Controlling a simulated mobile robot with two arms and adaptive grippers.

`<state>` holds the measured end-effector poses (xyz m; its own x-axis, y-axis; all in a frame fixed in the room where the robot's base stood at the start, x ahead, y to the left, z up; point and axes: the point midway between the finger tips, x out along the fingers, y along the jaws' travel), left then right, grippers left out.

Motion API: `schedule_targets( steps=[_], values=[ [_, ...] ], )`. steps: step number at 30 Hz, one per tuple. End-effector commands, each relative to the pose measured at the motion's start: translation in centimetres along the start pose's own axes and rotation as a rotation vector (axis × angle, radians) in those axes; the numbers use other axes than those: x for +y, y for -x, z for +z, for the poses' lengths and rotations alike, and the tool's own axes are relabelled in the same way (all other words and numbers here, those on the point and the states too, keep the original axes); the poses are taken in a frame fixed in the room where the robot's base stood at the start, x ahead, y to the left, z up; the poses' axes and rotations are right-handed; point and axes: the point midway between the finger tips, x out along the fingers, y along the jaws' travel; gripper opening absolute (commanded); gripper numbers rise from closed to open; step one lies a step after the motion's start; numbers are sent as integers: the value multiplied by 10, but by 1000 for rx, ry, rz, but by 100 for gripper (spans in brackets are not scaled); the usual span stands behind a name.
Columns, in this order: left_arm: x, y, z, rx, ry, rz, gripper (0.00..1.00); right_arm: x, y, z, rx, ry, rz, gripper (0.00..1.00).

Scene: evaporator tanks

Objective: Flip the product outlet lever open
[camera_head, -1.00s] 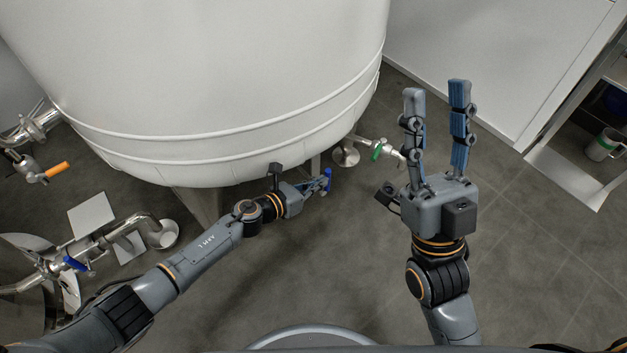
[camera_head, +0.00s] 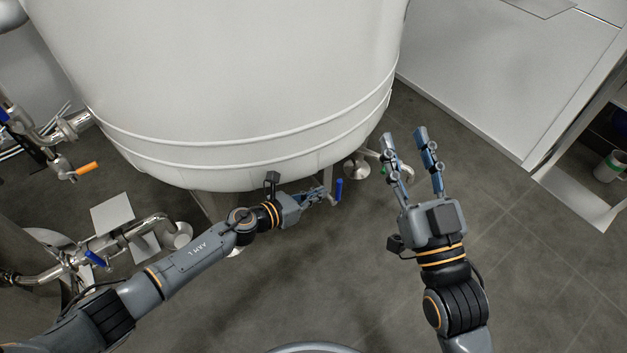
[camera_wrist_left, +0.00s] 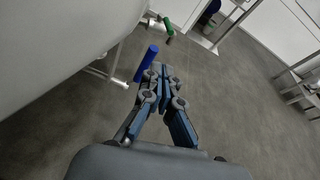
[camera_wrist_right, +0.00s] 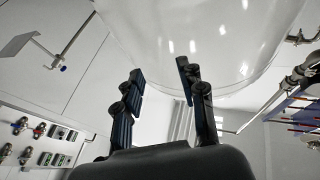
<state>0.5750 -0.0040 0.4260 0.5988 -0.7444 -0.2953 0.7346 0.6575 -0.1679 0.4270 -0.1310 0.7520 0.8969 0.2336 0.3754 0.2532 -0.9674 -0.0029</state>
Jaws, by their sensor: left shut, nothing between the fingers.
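A blue lever (camera_head: 338,190) stands upright on a small valve below the tank's front edge. No label shows that it is the product outlet lever. My left gripper (camera_head: 325,192) is shut and empty, its fingertips just left of this lever. In the left wrist view the blue lever (camera_wrist_left: 147,63) stands just left of the closed fingertips (camera_wrist_left: 160,68); I cannot tell whether they touch. A green lever (camera_wrist_left: 168,27) lies further off; the head view shows it partly behind my right fingers. My right gripper (camera_head: 404,134) is open and empty, in the air right of the tank.
The large white tank (camera_head: 230,80) fills the upper middle. An orange-handled valve (camera_head: 86,169) and another blue lever (camera_head: 96,258) sit on pipes at the left. A shelf with a mug (camera_head: 608,167) stands at the right. The grey floor (camera_head: 540,270) between is clear.

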Motion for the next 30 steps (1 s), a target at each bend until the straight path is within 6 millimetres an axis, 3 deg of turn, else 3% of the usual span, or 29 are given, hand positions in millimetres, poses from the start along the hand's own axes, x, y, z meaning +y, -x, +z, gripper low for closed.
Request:
schedule_targets(
  steps=[8, 18, 24, 30],
  values=[
    [-4, 11, 19, 0, -2, 0, 0, 8, 12, 52, -321, 9, 17, 40],
    [-8, 22, 37, -1, -2, 0, 0, 18, 55, 109, -707, 15, 41, 40],
    [-10, 26, 44, 0, 0, 0, 0, 22, 82, 127, -868, 14, 52, 40],
    [-10, 28, 46, 0, 0, -1, 0, 23, 94, 134, -935, 14, 56, 40]
  ],
)
